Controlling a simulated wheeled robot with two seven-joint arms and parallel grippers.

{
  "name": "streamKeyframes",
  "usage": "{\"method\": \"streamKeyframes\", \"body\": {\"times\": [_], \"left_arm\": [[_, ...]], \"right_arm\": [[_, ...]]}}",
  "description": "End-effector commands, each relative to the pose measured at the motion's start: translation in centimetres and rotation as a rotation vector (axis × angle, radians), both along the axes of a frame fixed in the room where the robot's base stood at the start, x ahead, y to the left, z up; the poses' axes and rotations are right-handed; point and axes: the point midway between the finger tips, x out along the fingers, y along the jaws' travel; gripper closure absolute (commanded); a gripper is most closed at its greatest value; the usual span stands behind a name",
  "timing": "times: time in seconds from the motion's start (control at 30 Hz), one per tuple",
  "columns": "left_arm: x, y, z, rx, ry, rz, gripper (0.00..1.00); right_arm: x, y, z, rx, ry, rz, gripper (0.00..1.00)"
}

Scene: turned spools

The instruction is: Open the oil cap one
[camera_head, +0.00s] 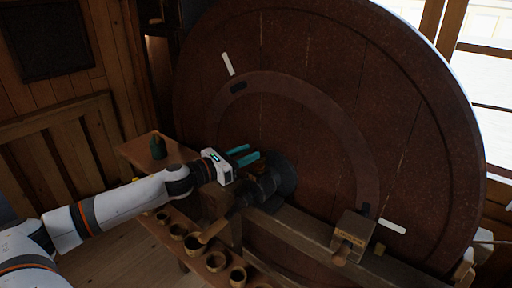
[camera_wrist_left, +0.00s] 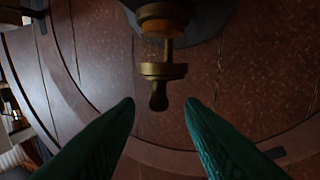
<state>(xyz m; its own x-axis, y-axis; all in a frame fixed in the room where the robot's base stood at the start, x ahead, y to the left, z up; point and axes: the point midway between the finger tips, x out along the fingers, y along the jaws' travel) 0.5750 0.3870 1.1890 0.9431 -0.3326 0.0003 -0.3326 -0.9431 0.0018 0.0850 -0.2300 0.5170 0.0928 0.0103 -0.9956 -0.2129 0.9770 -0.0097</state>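A brass oil cap with a dark knob (camera_wrist_left: 163,71) hangs on a thin stem below a brass cup (camera_wrist_left: 163,18) in the left wrist view. The cup sits against the dark hub (camera_head: 276,178) at the middle of the big wooden wheel in the head view. My left gripper (camera_head: 250,156) is at the hub with its teal fingers apart. In the left wrist view the fingertips (camera_wrist_left: 160,106) stand on either side of the knob, with a gap on each side. Nothing is held. In the head view the cap is mostly hidden by the fingers. My right gripper is not in view.
The big wheel (camera_head: 330,85) fills the space behind the hub. A wooden beam (camera_head: 300,228) with a block (camera_head: 351,232) crosses its front.

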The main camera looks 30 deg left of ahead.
Motion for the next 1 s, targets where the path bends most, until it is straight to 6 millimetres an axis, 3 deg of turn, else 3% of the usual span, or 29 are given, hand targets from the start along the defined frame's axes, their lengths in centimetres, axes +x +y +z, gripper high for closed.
{"method": "streamKeyframes", "body": {"times": [0.33,0.77,1.0], "left_arm": [[2.8,-1.0,0.2,-0.001,-0.002,0.000,0.65],[3.4,-1.2,0.0,0.001,0.000,-0.001,0.65],[3.3,-1.2,0.0,0.001,0.000,-0.001,1.00]], "right_arm": [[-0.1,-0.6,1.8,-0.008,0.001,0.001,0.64],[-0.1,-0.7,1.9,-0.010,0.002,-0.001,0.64],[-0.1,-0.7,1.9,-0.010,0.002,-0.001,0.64]]}}
